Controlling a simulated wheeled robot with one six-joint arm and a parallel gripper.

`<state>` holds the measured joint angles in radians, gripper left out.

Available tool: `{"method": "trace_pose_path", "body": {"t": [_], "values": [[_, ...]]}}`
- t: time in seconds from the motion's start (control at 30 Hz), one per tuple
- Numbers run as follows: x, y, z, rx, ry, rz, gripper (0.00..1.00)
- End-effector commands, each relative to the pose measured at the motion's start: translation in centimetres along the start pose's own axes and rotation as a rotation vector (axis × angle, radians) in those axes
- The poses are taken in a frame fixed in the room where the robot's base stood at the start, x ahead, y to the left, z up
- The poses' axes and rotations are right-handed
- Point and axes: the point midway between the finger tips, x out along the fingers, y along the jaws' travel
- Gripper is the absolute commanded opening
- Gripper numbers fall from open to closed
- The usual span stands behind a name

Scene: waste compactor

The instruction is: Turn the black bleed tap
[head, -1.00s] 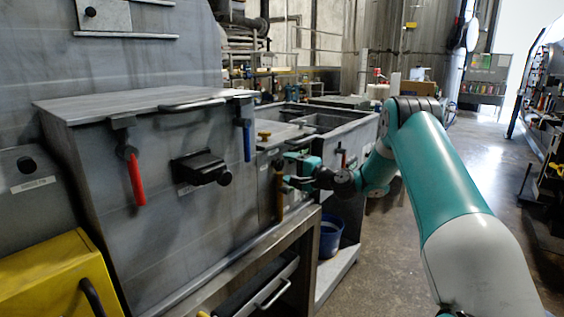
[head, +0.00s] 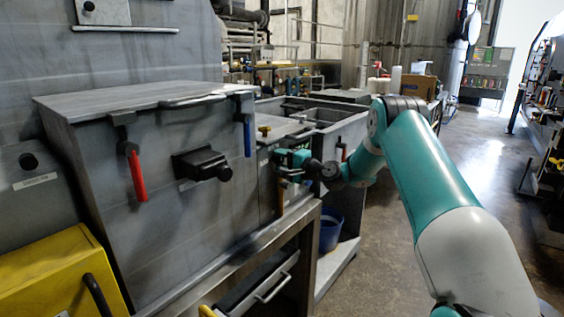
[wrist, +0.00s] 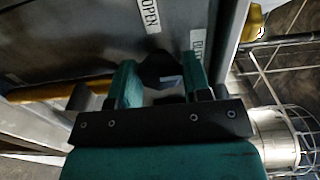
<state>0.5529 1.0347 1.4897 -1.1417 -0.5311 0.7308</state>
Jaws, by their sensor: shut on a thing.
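The black bleed tap (wrist: 162,72) sits between the two teal fingers of my gripper (wrist: 160,84) in the wrist view. The fingers are shut on it, one on each side. Printed labels lie beside it on the grey panel, one reading OPEN (wrist: 149,14) and one partly covered by a finger. In the head view my gripper (head: 282,163) is at the panel right of the big grey box, and it hides the tap there.
A yellow handle (wrist: 50,92) runs left of the fingers in the wrist view. The grey box carries a red lever (head: 136,174), a black fitting (head: 203,164) and a blue lever (head: 248,138). A blue bucket (head: 330,230) stands below. Floor at right is clear.

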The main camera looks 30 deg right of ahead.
Motion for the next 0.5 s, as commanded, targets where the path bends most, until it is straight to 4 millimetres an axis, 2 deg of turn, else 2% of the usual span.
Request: {"method": "trace_pose_path", "body": {"t": [0.27,0.5], "values": [[-0.04,0.46,-0.02,-0.09,0.0,0.0,0.21],[-0.04,0.73,-0.05,-0.278,0.001,-0.001,0.21]]}}
